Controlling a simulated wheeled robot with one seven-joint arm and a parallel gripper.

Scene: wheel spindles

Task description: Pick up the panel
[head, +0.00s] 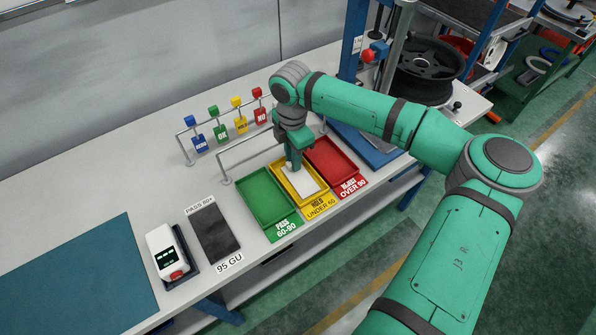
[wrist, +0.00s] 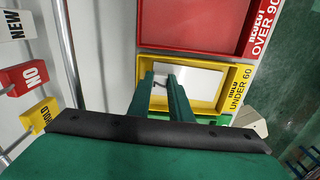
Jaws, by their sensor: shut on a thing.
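A white panel (head: 304,184) is in the yellow HOLD UNDER 60 tray (head: 323,198) in the head view. In the wrist view the panel (wrist: 203,83) shows pale, with a small dark mark near my fingers, inside the yellow tray's rim (wrist: 213,57). My gripper (head: 292,166) reaches down over the tray's back part. In the wrist view its two green fingers (wrist: 160,80) are close together at the panel's near end, shut on it. The fingers hide the gripped edge. I cannot tell whether the panel touches the tray floor.
A green PASS tray (head: 263,200) and a red REJECT tray (head: 333,160) flank the yellow one closely. A metal rail (head: 250,148) runs behind them. A dark panel (head: 215,233) marked 95 GU and a white meter (head: 167,252) stand left. A teal mat (head: 80,280) lies farther left.

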